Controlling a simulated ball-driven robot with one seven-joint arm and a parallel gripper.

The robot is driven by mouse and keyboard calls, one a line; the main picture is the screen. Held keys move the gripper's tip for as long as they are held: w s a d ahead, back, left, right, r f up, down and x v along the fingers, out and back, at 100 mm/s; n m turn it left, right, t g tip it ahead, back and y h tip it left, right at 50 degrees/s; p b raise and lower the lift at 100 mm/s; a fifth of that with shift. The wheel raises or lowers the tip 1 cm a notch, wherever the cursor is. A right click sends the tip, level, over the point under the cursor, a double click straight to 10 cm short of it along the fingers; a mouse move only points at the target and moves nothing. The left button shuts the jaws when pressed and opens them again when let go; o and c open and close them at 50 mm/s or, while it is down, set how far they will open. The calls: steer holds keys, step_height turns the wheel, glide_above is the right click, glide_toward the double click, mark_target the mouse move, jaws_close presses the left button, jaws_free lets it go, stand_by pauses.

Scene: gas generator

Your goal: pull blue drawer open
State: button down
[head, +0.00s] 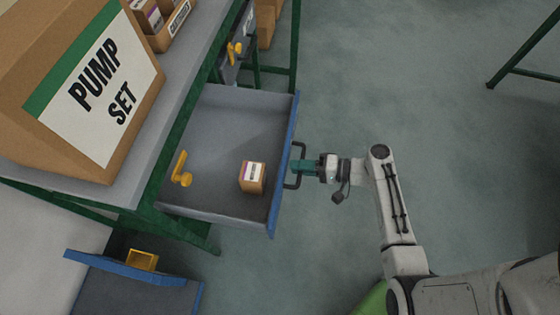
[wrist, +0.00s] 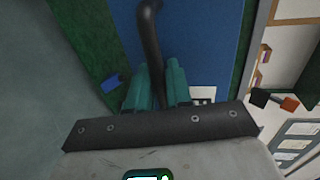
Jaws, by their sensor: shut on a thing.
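The blue-fronted drawer (head: 284,165) is pulled well out from under the workbench in the head view. A small cardboard box (head: 252,177) and a yellow tool (head: 181,170) lie inside it. The dark bar handle (head: 298,150) is on its blue front. My gripper (head: 300,167) is shut on the handle. In the wrist view the teal fingers (wrist: 156,88) sit on both sides of the dark handle (wrist: 149,35), with the blue drawer front (wrist: 205,45) behind.
A large "PUMP SET" box (head: 95,85) and a carton tray (head: 165,25) stand on the green-framed bench. Another blue-edged drawer (head: 135,280) is at lower left. Open floor (head: 400,80) lies to the right, with green table legs (head: 525,60) at the far right.

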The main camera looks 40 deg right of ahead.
steer(key=shift+f+v, duration=0.15)
steer(key=shift+v, duration=0.6)
steer(key=shift+f+v, duration=0.15)
steer(key=shift+v, duration=0.6)
steer(key=c, duration=1.2)
jaws_free()
steer(key=shift+d, duration=0.1)
steer(key=v, duration=1)
steer(key=shift+s+d, duration=0.15)
steer(key=shift+s, duration=0.2)
